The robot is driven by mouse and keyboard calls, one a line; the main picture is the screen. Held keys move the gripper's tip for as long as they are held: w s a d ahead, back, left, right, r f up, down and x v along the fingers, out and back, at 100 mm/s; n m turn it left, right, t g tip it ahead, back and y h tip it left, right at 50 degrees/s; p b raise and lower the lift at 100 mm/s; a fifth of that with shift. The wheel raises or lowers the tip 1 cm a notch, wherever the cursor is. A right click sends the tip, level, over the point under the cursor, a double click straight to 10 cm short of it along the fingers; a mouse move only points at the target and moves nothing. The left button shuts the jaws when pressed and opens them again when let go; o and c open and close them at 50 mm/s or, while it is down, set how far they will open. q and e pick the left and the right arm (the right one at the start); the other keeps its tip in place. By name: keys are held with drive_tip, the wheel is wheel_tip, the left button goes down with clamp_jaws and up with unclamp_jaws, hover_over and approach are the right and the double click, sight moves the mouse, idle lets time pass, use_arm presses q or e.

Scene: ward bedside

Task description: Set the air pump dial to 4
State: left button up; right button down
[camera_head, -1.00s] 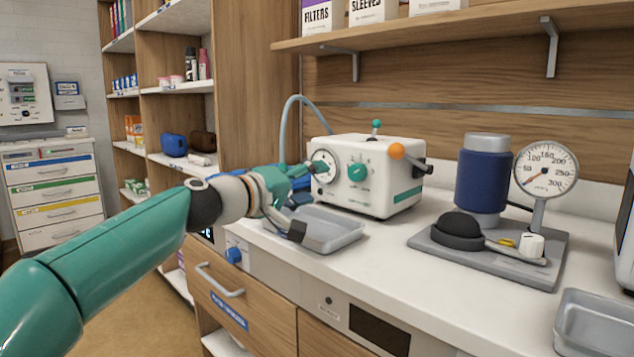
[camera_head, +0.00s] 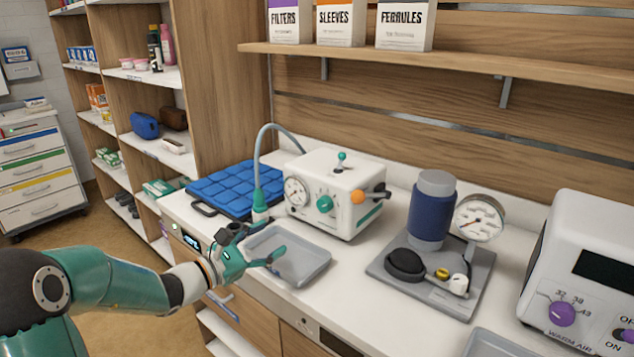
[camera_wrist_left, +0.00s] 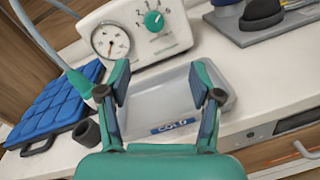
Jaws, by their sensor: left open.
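The white air pump (camera_head: 336,195) stands on the counter with a round gauge and a green dial (camera_head: 325,204) on its front. In the left wrist view the dial (camera_wrist_left: 154,21) has numbers around it; its exact setting is too small to tell. My left gripper (camera_head: 262,243) is open and empty, over the near left edge of the grey tray (camera_head: 312,275), in front of the pump and apart from the dial. In the left wrist view the open fingers (camera_wrist_left: 160,84) point toward the pump, the tray between them. My right gripper is not in view.
A blue quilted pad (camera_head: 222,188) lies left of the pump, with a hose arching to a green fitting (camera_head: 260,204). Right stand a blue cylinder (camera_head: 432,215), a gauge (camera_head: 481,217) and a warm air unit (camera_head: 585,270). A shelf (camera_head: 400,58) overhangs behind.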

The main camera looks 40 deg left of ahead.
use_arm(q)
drive_tip(key=n+p, duration=0.1)
drive_tip(key=p, duration=0.3)
approach(321, 207)
drive_tip(key=w, duration=0.2)
drive_tip(key=w+d, duration=0.1)
drive_tip(key=w, duration=0.5)
drive_tip(key=shift+w+d, duration=0.25)
drive_tip(key=shift+d, duration=0.05)
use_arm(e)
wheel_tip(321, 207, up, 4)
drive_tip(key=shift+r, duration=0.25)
